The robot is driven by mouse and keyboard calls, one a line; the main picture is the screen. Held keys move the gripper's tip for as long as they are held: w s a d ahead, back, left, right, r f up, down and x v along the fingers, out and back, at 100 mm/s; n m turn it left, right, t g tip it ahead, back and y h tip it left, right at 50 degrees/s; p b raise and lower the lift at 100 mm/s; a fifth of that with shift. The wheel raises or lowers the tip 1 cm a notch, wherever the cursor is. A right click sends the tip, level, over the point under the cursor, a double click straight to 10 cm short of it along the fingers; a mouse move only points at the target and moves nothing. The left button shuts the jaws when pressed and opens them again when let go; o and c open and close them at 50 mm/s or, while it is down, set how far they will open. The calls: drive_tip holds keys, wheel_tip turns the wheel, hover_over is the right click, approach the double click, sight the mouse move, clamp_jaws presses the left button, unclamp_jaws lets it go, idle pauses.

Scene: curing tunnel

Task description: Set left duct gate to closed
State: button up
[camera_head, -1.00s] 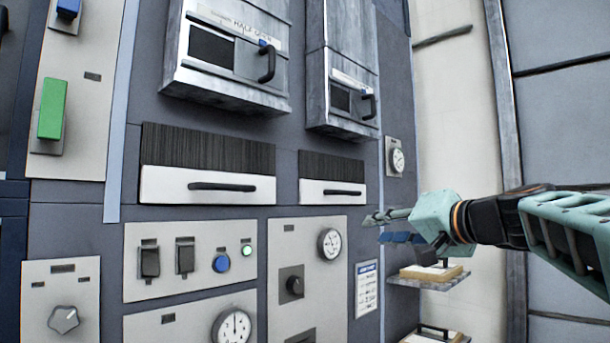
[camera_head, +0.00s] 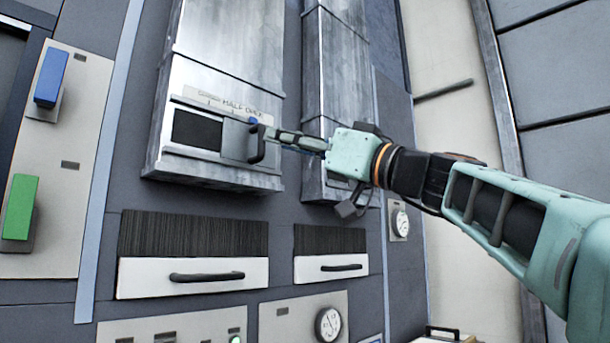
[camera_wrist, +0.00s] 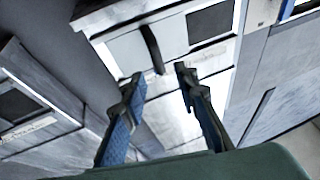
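The left duct gate (camera_head: 235,142) is a grey sliding plate on the metal left duct. A dark opening (camera_head: 197,129) shows to its left, and the scale above reads "HALF OPEN", with a blue marker (camera_head: 253,120) near its right end. The gate's black upright handle (camera_head: 257,146) is at its right side. My gripper (camera_head: 276,135) is at the handle from the right. In the wrist view the gripper (camera_wrist: 158,85) is open, its two fingers apart, with the handle (camera_wrist: 151,48) just beyond the tips, roughly between them. I cannot tell whether they touch.
The right duct (camera_head: 338,100) stands close behind my gripper, and its gate shows in the wrist view. Below are two white drawers with black handles (camera_head: 205,277). A panel with blue and green switches (camera_head: 20,207) is at the left.

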drive_tip(key=shift+p+x, duration=1.8)
drive_tip(key=shift+x, duration=0.8)
drive_tip(key=shift+f, duration=0.15)
clamp_jaws()
